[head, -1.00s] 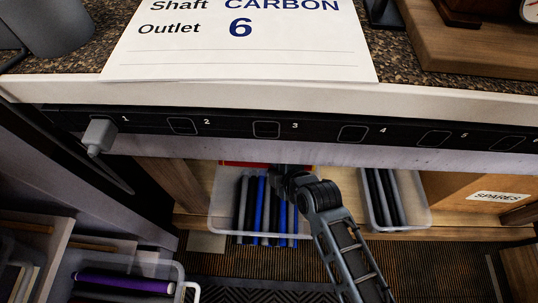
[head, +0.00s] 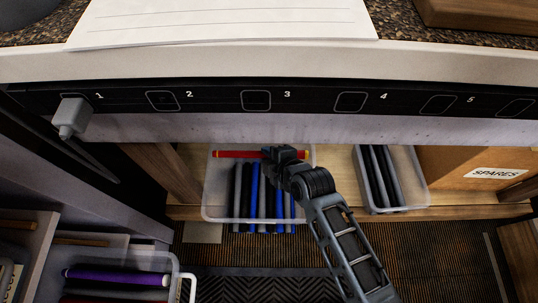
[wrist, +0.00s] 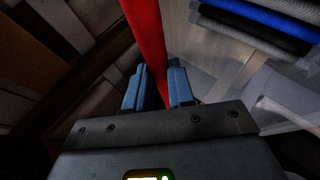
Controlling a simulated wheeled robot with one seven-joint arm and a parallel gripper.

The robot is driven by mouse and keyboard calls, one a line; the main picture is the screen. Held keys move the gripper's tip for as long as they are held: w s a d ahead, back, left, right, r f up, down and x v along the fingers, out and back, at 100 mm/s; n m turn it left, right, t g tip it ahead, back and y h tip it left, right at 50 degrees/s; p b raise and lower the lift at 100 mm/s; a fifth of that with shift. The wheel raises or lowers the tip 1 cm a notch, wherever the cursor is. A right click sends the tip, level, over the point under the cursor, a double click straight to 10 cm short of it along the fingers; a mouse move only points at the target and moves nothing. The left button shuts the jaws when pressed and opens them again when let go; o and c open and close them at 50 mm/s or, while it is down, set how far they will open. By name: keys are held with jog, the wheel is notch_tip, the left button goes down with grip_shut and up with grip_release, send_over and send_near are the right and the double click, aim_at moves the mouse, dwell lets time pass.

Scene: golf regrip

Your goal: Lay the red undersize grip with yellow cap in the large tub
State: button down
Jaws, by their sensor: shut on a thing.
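The red grip (head: 240,154) lies crosswise over the back part of a clear tub (head: 207,205). Its ends look yellowish in the head view, but the cap is too small to make out clearly. My gripper (head: 280,155) is shut on the grip near its right part. In the wrist view the red grip (wrist: 143,25) runs between the two blue fingers (wrist: 157,75). The tub holds several grey, black and blue grips (head: 255,195) side by side. I cannot tell whether the red grip touches them.
A narrower clear tub (head: 421,196) with dark and grey grips stands to the right, beside a SPARES box (head: 455,170). The counter's outlet strip (head: 320,101) overhangs the shelf. Another tub (head: 172,270) with a purple grip sits at lower left.

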dwell(0.3)
jog(key=c, duration=0.9)
grip_release()
jog(key=shift+p+v, duration=0.95)
jog(key=shift+v, duration=3)
